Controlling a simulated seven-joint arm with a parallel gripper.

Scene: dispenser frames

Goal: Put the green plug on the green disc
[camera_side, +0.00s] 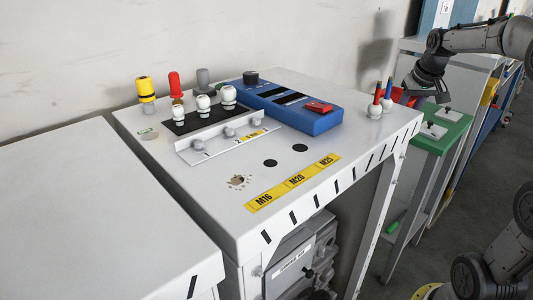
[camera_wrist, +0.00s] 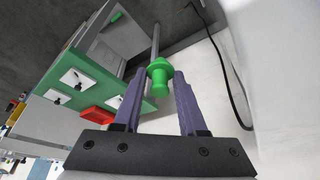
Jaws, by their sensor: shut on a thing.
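My gripper (camera_wrist: 158,78) is shut on the green plug (camera_wrist: 158,77), whose flared head and collar show between the purple fingers in the wrist view. In the side view my gripper (camera_side: 442,94) is at the upper right, above the green-topped cart; the plug cannot be made out there. A small pale round spot with a green mark (camera_side: 149,133), perhaps the green disc, lies at the left of the white cabinet top, in front of the yellow plug. My gripper is far to its right. The disc does not show clearly in the wrist view.
Yellow (camera_side: 146,89), red (camera_side: 175,85) and grey (camera_side: 203,79) plugs stand along the back left of the cabinet (camera_side: 205,190). White-knobbed parts and a blue device (camera_side: 290,105) stand nearby. A red tray (camera_side: 403,97) sits on the green cart (camera_side: 440,140).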

